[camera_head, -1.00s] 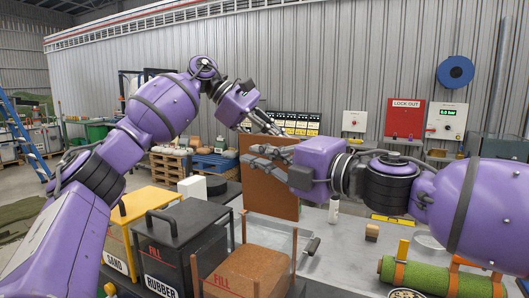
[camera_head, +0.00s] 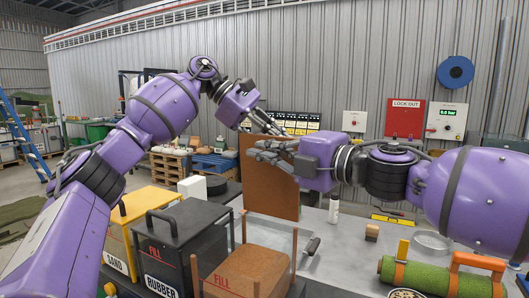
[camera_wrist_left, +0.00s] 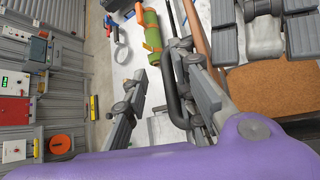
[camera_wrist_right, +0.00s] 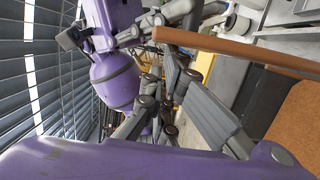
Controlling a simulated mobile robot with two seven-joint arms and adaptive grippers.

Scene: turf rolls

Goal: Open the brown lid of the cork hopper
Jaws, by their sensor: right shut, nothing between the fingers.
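The cork hopper (camera_head: 250,272) is the brown box marked FILL at the front, with speckled cork surface in the left wrist view (camera_wrist_left: 270,90). The brown lid (camera_head: 272,198) stands upright behind it; it shows edge-on in the right wrist view (camera_wrist_right: 235,50). My right gripper (camera_head: 258,150) is shut and empty at the lid's upper part, on the near side; I cannot tell whether it touches. My left gripper (camera_head: 278,130) is behind the lid's top edge. Its fingers are apart in the left wrist view (camera_wrist_left: 165,95), with a black bar (camera_wrist_left: 172,85) near them.
The black RUBBER hopper (camera_head: 180,240) and yellow SAND hopper (camera_head: 118,243) stand left of the cork hopper. A green turf roll (camera_head: 430,277) with orange straps lies at the front right. A white bottle (camera_head: 334,210) and a small block (camera_head: 372,232) stand on the grey table (camera_head: 345,250).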

